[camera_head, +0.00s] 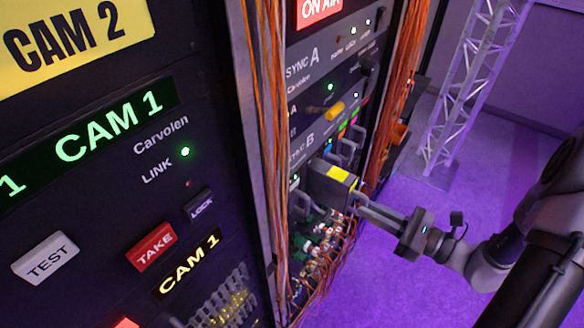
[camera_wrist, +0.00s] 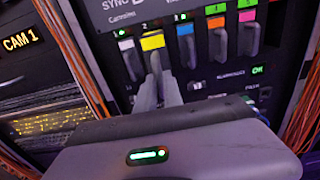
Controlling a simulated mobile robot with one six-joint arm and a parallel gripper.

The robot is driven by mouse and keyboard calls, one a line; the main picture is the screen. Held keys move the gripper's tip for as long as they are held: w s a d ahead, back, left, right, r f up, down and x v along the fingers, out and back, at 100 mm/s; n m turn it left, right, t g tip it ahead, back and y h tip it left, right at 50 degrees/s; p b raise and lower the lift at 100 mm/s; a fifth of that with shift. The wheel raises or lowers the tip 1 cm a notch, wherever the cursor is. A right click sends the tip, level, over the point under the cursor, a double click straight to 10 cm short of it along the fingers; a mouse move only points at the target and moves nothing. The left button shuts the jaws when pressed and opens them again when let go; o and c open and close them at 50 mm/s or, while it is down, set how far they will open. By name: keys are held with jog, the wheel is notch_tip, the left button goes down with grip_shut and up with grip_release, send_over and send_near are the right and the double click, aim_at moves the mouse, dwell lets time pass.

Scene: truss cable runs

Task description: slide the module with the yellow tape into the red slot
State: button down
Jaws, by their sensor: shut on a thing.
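The module with yellow tape (camera_head: 338,174) stands out from the rack front in the head view, its dark box body visible. Its yellow tape (camera_wrist: 152,42) also shows in the wrist view, between a white-marked and a blue-marked handle. My gripper (camera_head: 358,200) is shut on the module's outer end, with its fingers (camera_wrist: 161,80) reaching up to it in the wrist view. How deep the module's rear sits in the rack is hidden. I cannot clearly make out the red slot; a small red-orange label (camera_head: 341,132) shows on the rack beyond the module.
A blue-marked handle (camera_wrist: 186,44) and an orange-marked handle (camera_wrist: 217,40) stand right of the module. Orange cables (camera_head: 262,130) hang along the rack edge. Plugs and wires (camera_head: 316,240) crowd below the module. A truss (camera_head: 465,90) stands on open purple floor at right.

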jog(key=shift+v, duration=2.25)
jog(key=v, duration=0.3)
